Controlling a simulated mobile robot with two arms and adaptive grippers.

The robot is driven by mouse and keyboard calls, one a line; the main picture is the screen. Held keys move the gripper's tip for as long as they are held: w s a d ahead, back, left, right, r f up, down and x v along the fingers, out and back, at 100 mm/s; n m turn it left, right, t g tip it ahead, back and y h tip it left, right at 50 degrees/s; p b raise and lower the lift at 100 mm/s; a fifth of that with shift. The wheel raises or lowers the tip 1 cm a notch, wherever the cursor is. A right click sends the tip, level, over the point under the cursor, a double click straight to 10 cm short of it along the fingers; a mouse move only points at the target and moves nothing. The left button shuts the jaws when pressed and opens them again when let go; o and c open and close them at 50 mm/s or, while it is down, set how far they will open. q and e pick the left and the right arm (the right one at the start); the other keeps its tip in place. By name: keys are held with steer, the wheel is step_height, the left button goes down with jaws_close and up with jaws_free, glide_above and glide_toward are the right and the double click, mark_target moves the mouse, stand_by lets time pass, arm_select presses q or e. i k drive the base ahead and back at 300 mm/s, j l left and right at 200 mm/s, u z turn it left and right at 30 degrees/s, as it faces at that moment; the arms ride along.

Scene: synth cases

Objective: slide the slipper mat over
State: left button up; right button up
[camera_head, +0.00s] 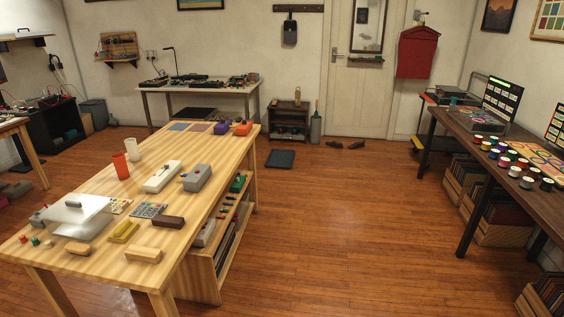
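A small dark mat (280,158) lies flat on the wooden floor beyond the far end of the long light wood table. It looks bare, with nothing resting on it. A pair of brown slippers or shoes, one (334,144) to the left of the other (356,145), lies on the floor in front of the white door, right of the mat and apart from it. Neither of my grippers is in view.
The light wood table (146,203) holds cups, boxes and small items on the left. A low dark shelf (289,121) stands behind the mat, with a grey bin (316,128) beside it. A dark desk (483,160) stands right. The middle floor (345,220) is clear.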

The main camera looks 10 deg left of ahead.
mark_target(277, 157)
steer(key=i+u, duration=0.2)
steer(key=i, duration=4.65)
steer(key=i+j, duration=0.1)
steer(key=i, duration=1.55)
